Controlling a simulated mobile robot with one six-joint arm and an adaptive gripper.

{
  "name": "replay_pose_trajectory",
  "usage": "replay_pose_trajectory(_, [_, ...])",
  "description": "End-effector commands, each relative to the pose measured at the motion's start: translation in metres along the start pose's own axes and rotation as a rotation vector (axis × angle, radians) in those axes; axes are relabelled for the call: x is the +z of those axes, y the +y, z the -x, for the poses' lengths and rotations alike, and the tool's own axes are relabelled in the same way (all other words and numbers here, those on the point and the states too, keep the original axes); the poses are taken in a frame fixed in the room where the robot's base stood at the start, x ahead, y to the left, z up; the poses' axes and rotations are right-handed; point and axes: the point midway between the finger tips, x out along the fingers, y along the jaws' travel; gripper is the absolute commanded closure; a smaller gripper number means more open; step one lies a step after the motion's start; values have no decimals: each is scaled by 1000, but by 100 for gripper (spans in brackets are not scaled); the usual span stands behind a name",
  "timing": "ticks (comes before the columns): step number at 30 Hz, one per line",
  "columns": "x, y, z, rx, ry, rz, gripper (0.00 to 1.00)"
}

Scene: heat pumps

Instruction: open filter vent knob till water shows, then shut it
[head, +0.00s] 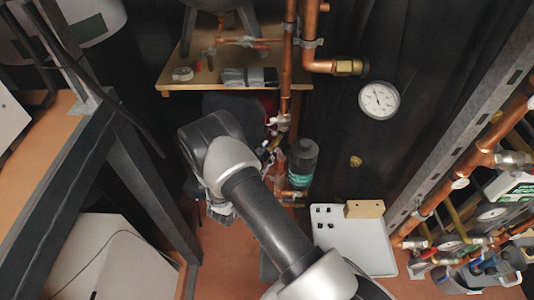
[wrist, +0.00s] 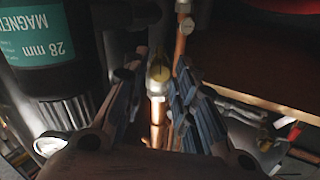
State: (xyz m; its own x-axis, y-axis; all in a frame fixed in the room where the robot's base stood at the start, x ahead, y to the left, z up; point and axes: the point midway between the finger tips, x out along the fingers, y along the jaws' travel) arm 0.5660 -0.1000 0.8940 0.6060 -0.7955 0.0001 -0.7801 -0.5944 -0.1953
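The magnetic filter is a dark canister with a green label, seen in the head view (head: 302,158), upright beside copper pipes. In the wrist view the filter (wrist: 45,50) fills the upper left, its label upside down. My gripper (wrist: 158,70) has its two fingers apart in the wrist view. A brass fitting (wrist: 158,76) on a copper pipe (wrist: 157,110) shows in the gap between them; I cannot tell its depth or any contact. I cannot make out the vent knob for certain, and no water is visible.
A wooden shelf (head: 178,84) with a dark cloth-like bundle (head: 248,77) is above the filter. A round gauge (head: 379,100) is on the dark wall. A dark metal frame (head: 118,130) is at left; pipework (head: 475,155) runs along the right.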

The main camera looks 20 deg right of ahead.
Motion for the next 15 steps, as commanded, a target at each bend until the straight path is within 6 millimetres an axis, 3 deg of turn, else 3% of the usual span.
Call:
replay_pose_trajectory(10, [0,0,0,0,0,0,100])
replay_pose_trajectory(15, [0,0,0,0,0,3,100])
